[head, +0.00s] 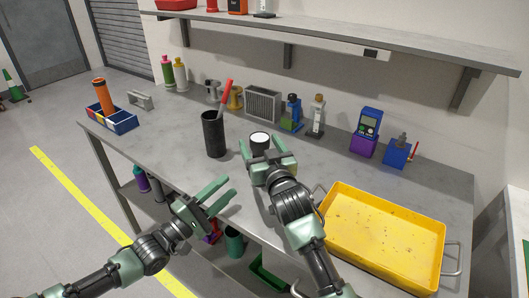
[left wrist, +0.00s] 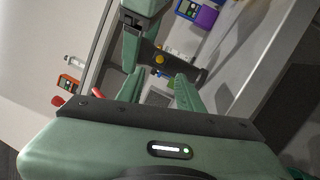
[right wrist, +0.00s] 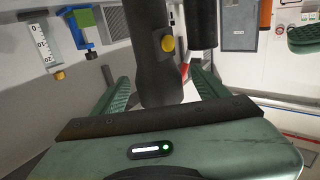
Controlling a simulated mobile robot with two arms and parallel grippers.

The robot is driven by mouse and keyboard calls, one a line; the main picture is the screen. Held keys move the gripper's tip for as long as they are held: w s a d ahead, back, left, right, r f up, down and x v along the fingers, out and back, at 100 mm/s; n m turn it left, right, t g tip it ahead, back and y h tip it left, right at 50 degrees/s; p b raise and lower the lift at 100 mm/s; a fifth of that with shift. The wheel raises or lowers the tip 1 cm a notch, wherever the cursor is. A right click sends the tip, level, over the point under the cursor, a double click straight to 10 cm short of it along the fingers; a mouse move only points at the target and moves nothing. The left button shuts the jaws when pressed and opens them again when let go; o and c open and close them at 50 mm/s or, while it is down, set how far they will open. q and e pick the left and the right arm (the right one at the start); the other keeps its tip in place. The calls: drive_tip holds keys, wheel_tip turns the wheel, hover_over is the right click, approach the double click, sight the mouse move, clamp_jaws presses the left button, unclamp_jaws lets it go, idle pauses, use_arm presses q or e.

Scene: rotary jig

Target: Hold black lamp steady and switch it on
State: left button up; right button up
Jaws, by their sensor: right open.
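The black lamp (head: 260,147) stands upright on the bench, with a pale round top in the head view. In the right wrist view the dark lamp body (right wrist: 154,75) carries a yellow button (right wrist: 168,44). My right gripper (head: 268,160) is open, with its fingers either side of the lamp and gaps visible in the right wrist view. My left gripper (head: 231,187) is open and empty, left of and nearer than the lamp, by the bench's front edge. In the left wrist view the lamp (left wrist: 180,68) and its button (left wrist: 159,59) show beyond the left fingers.
A black cup (head: 214,135) with a red-handled tool stands left of the lamp. A yellow tray (head: 385,235) lies to the right. A grey slatted box (head: 263,104) and several small devices stand behind. Bare bench (head: 170,122) lies left of the cup.

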drive_tip(key=shift+w+a, duration=0.1)
drive_tip(key=shift+w, duration=0.25)
drive_tip(key=c, duration=1.2)
use_arm(q)
drive_tip(key=shift+c, duration=0.6)
use_arm(e)
drive_tip(key=c, duration=0.4)
use_arm(q)
clamp_jaws()
use_arm(e)
drive_tip(key=shift+o, duration=0.2)
